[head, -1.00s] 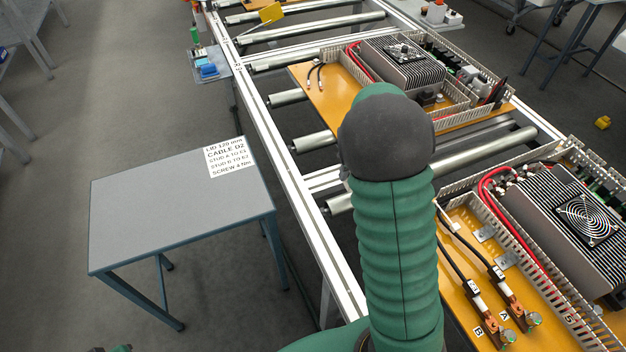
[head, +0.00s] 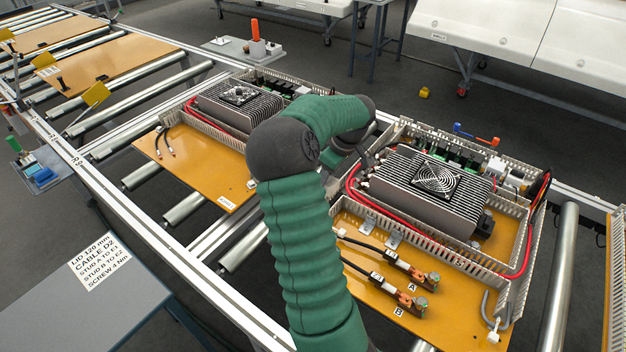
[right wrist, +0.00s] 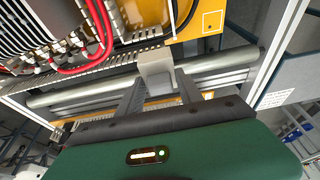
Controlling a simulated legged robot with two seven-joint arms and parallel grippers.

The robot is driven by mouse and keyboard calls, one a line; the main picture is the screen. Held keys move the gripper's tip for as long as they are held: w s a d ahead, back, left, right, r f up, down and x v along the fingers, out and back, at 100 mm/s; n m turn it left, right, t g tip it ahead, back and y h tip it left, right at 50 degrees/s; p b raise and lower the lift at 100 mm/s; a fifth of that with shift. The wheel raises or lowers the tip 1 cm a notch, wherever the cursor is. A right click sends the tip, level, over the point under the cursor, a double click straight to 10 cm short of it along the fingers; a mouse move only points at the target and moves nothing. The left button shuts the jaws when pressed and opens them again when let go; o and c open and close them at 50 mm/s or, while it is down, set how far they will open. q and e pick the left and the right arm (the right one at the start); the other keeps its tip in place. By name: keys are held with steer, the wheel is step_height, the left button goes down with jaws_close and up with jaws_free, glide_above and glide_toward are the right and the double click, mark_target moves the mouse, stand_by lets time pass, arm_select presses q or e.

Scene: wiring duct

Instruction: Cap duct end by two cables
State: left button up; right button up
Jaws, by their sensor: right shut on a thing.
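My right gripper (right wrist: 158,84) is shut on a small pale grey block, likely the end cap (right wrist: 156,68), held between its fingertips in the right wrist view. In the head view my right gripper (head: 364,156) is over the far left corner of the near board, beside the heatsink; the cap cannot be made out there. Slotted wiring duct (head: 432,240) runs around the heatsink unit. Two black cables (head: 372,247) with copper lugs lie on the orange board at labels A and B. My arm hides part of the duct near the cables' left ends. My left gripper is not in view.
A second orange board (head: 205,165) lies farther left on the roller conveyor. A grey table with a printed label (head: 95,262) stands at lower left.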

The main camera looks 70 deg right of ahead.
steer(key=shift+f+b, duration=0.15)
steer(key=shift+b, duration=0.25)
step_height(320, 180, down, 6)
steer(key=b, duration=0.4)
steer(key=shift+r+b, duration=0.2)
steer(key=shift+b, duration=0.2)
steer(key=shift+b, duration=0.45)
stand_by(0.9)
steer(key=shift+a+f, duration=0.1)
steer(key=shift+f+b, duration=0.3)
steer(key=shift+b, duration=0.05)
steer(key=shift+f+b, duration=1.45)
steer(key=shift+f, duration=0.1)
steer(key=o, duration=1.4)
steer(key=shift+a+r, duration=0.1)
steer(key=shift+a, duration=0.05)
